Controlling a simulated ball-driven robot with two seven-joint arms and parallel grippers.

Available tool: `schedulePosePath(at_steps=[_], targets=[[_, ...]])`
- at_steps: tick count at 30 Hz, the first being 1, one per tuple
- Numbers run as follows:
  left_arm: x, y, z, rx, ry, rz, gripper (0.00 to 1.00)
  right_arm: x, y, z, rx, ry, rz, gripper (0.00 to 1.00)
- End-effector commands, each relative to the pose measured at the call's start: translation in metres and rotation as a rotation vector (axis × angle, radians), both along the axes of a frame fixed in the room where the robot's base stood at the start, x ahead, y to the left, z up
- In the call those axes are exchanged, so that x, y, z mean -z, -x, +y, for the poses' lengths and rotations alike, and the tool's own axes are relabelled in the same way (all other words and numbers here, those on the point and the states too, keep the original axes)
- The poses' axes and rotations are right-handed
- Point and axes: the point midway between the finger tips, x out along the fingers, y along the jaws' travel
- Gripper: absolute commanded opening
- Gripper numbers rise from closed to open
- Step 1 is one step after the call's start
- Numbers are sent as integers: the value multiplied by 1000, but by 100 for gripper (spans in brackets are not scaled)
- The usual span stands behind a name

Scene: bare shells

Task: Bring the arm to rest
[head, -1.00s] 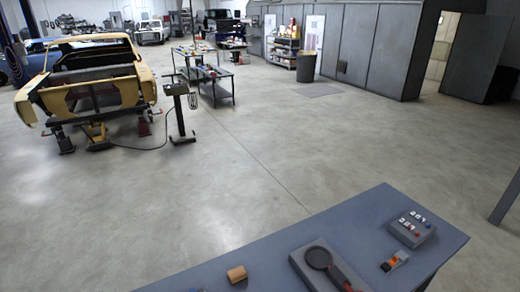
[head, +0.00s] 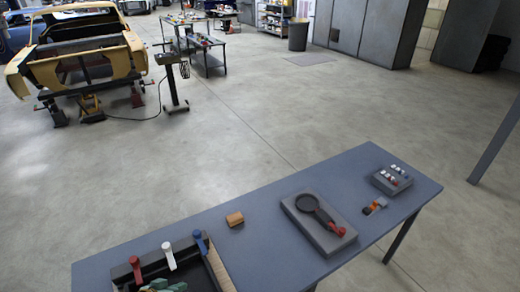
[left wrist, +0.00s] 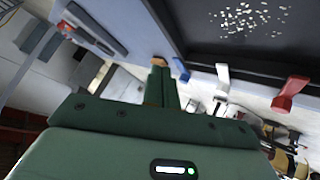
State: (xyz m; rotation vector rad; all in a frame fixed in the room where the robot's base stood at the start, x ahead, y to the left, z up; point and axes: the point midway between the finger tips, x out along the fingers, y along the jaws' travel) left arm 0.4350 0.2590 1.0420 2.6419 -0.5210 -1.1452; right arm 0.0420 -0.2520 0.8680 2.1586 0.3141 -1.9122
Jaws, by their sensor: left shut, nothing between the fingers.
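My left gripper (head: 165,286) shows as green parts at the bottom edge of the head view, over the dark tray; most of it is cut off there. In the left wrist view its green fingers (left wrist: 160,85) are together with nothing held. They point toward the tray's side. My right gripper is in neither view.
The blue-grey table (head: 265,210) bears a dark tray (head: 222,278) with red (head: 135,270), white (head: 169,256) and blue (head: 200,243) levers, a wooden block (head: 235,219), a grey board (head: 318,224) with a black round-headed item, and a grey box (head: 392,180). Pale bits lie inside the tray (left wrist: 200,30).

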Motion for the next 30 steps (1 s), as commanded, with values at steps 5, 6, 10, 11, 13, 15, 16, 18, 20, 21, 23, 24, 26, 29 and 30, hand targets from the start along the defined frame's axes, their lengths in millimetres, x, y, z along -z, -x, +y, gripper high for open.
schedulePosePath(at_steps=[5,6,10,11,13,15,16,18,20,21,23,24,26,29,30], targets=[[-31,-7,-41,-2,-74,-194,0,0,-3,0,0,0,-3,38],[-40,-8,-48,-13,-103,-239,0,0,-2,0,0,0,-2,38],[-79,-7,-62,-73,-237,-363,0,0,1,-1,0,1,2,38],[-89,-5,-63,-92,-279,-380,0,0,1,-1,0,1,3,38],[-116,4,-59,-142,-401,-401,0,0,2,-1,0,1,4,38],[-141,20,-47,-175,-534,-375,0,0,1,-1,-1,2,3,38],[-150,27,-41,-182,-588,-356,0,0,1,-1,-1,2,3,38],[-167,45,-28,-180,-693,-301,0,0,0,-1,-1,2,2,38],[-180,60,-17,-165,-766,-251,0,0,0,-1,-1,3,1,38],[-187,69,-11,-150,-810,-220,0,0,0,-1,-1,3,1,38],[-197,84,-3,-123,-867,-170,0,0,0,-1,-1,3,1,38],[-204,94,3,-102,-902,-139,0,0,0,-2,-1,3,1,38],[-213,108,11,-65,-947,-94,0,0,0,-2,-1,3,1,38],[-228,131,22,4,-1015,-25,0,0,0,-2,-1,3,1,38],[-234,141,26,34,-1039,2,0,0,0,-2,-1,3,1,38]])
